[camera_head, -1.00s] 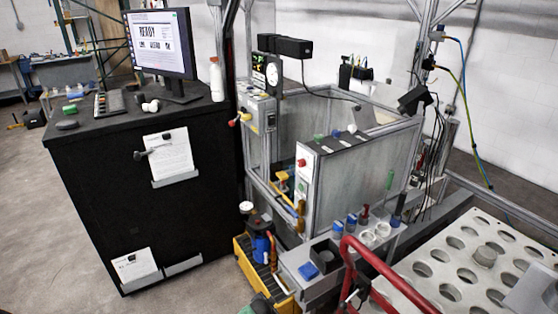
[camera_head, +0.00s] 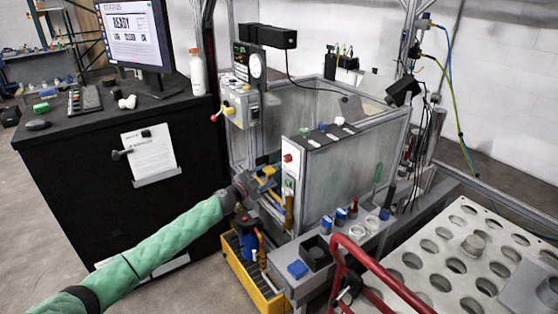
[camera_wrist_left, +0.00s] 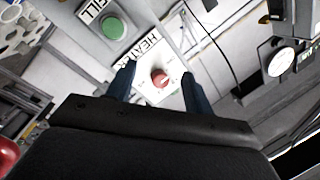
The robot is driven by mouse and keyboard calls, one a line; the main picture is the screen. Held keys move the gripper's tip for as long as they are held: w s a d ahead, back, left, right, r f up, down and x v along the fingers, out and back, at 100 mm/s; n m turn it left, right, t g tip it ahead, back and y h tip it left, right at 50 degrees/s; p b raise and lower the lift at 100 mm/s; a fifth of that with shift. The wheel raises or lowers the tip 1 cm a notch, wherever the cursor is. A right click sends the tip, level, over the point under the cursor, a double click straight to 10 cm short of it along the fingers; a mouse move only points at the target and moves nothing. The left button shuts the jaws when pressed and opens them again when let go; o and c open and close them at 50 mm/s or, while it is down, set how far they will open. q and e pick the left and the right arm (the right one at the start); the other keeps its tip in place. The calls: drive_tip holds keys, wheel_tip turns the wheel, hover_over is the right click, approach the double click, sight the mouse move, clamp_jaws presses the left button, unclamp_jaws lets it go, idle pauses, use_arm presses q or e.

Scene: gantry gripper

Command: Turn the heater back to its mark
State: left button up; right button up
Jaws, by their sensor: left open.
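The heater control is a red knob (camera_wrist_left: 160,78) on a white plate marked HEATER (camera_wrist_left: 143,50), in the left wrist view. My left gripper (camera_wrist_left: 157,84) is open, with one dark finger on each side of the knob in that picture. The knob is not held, and I cannot tell how far it lies beyond the fingertips. In the head view my left gripper (camera_head: 264,183) is in front of the white control panel (camera_head: 290,171). The heater knob and its mark are too small to tell there. My right gripper is not in view.
A green button (camera_wrist_left: 114,27) marked FILL sits beside the heater plate. A red button (camera_head: 288,158) is at the panel's top. Below my gripper is a yellow crate (camera_head: 265,299). A red tubular rail (camera_head: 375,262) and a perforated plate (camera_head: 420,262) stand at right.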

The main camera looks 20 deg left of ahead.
sight(285, 159)
use_arm(q)
drive_tip(key=w+d+r+m+h, duration=0.1)
drive_tip(key=w+d+r+m+g+h+p, duration=0.1)
drive_tip(key=d+r, duration=0.1)
drive_tip(key=w+d+r+m+g+h+p, duration=0.1)
drive_tip(key=w+r, duration=0.1)
drive_tip(key=shift+d+r+m, duration=0.1)
drive_tip(key=shift+d+m, duration=0.25)
drive_tip(key=shift+m, duration=0.05)
drive_tip(key=shift+x, duration=0.9)
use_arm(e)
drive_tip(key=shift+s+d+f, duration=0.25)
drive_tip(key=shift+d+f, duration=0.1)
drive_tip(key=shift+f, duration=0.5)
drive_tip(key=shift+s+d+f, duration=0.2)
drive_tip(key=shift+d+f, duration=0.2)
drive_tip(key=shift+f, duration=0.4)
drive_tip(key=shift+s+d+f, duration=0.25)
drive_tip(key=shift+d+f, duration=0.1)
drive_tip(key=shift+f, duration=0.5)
use_arm(q)
drive_tip(key=c, duration=1)
